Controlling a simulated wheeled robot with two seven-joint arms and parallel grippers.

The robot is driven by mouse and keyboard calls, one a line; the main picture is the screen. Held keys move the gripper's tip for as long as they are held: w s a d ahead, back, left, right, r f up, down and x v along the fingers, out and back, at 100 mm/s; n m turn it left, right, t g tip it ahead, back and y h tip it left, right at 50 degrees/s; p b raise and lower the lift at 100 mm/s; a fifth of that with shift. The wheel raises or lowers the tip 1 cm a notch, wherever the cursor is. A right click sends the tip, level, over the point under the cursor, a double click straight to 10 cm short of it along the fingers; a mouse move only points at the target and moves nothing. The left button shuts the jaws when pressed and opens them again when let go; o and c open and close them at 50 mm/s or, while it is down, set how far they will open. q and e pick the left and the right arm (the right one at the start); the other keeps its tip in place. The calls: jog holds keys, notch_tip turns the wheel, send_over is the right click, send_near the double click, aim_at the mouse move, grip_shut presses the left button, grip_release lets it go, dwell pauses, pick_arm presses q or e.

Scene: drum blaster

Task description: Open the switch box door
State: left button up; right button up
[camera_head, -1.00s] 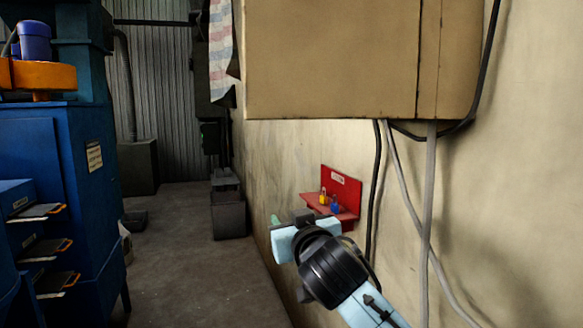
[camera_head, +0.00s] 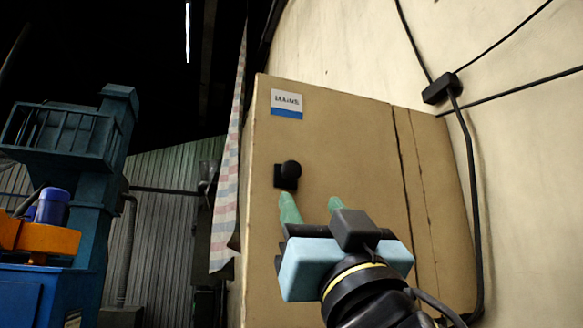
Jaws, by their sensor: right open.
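The switch box (camera_head: 350,140) is a tan cabinet on the right wall, with a "MAINS" label (camera_head: 286,103) near its upper left corner. Its door looks closed. A black round knob (camera_head: 290,170) on a dark plate sits near the door's left edge. My right gripper (camera_head: 312,207) is in front of the door, just below the knob. Its two green fingertips are apart with nothing between them. The left fingertip is close under the knob; I cannot tell whether it touches. My left gripper is not in view.
Black cables run from a small junction block (camera_head: 441,88) down the wall at the right of the box. A striped cloth (camera_head: 228,170) hangs along the box's left side. Blue machinery (camera_head: 90,200) stands at the far left. Open space lies between it and the box.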

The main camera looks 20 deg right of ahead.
aim_at(293, 171)
jog(key=p+x, duration=0.4)
jog(key=x, duration=0.7)
jog(key=shift+w+r+p, duration=0.1)
jog(key=shift+r+p, duration=0.05)
jog(key=shift+p, duration=0.25)
jog(key=shift+w+r, duration=0.3)
jog(key=shift+w, duration=0.15)
grip_shut()
